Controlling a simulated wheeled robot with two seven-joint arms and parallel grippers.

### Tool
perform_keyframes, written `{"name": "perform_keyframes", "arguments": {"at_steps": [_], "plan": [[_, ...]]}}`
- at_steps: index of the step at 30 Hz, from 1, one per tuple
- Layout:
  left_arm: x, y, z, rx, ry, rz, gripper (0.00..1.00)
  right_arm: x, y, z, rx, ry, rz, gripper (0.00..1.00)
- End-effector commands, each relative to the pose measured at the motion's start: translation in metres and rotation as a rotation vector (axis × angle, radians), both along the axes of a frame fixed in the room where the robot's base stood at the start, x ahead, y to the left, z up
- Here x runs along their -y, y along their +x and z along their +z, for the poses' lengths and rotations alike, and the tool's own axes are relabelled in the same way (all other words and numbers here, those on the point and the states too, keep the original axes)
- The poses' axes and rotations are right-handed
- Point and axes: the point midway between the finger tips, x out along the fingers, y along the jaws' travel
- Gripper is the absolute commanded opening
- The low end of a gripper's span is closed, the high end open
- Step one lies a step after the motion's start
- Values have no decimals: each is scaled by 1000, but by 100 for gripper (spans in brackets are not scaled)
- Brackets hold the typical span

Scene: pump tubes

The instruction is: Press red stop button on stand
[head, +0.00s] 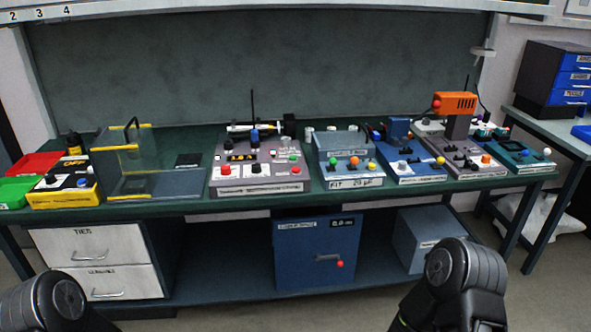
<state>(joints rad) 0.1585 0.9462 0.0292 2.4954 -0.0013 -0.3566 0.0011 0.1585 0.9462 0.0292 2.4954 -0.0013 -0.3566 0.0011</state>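A grey control stand (256,183) sits mid-bench with several knobs and buttons on its sloped face. A red round button (226,170) is at its left, and a smaller red button (295,170) is at its right, below a green one (293,158). I cannot read which is marked stop. Another stand holds an orange tool head (457,103) with a red knob (436,104) on its left side. Only dark links of my two arms show at the bottom corners. Neither gripper is in view, and nothing of mine touches the stands.
A yellow-black box (65,192) and a clear guard (125,160) stand left on the green bench. Blue-grey (352,182) and blue (410,175) boxes with coloured knobs stand to the right. A blue cabinet (317,262) with a red knob is below. Space above the bench front is clear.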

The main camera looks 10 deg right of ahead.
Motion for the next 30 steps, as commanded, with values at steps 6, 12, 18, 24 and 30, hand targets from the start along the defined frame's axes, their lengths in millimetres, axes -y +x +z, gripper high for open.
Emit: {"name": "perform_keyframes", "arguments": {"at_steps": [6, 12, 18, 24, 30], "plan": [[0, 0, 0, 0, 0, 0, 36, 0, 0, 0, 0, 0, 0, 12], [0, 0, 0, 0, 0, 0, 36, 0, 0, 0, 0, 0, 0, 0], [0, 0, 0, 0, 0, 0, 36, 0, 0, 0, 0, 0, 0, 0], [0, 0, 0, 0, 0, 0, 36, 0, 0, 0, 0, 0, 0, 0], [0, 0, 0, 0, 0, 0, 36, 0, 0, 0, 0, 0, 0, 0]]}}
